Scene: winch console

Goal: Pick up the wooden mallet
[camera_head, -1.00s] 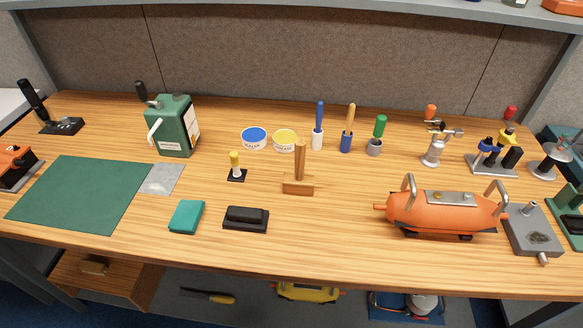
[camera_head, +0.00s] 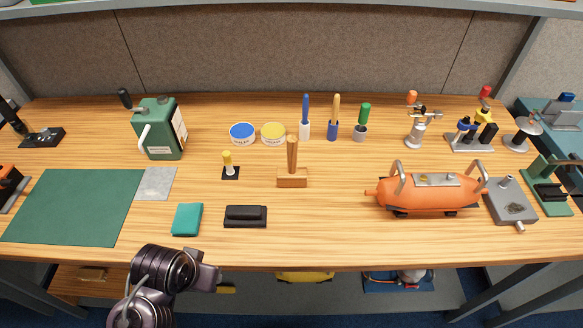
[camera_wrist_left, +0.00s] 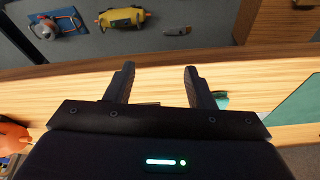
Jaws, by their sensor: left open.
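The wooden mallet (camera_head: 292,178) stands on its head on the workbench, near the middle in the head view, with its handle pointing up. I cannot make it out in the left wrist view. My left arm shows at the bottom of the head view, left of and nearer than the mallet, by the bench's front edge. In the left wrist view my left gripper (camera_wrist_left: 156,78) is open, its two dark fingers apart with nothing held between them. My right gripper is not in view.
A black block (camera_head: 245,216) and a teal block (camera_head: 187,219) lie in front and left of the mallet. Yellow (camera_head: 273,134) and blue (camera_head: 242,132) tins stand behind it. An orange tank (camera_head: 430,193) lies to the right. Bare wood is in front of the mallet.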

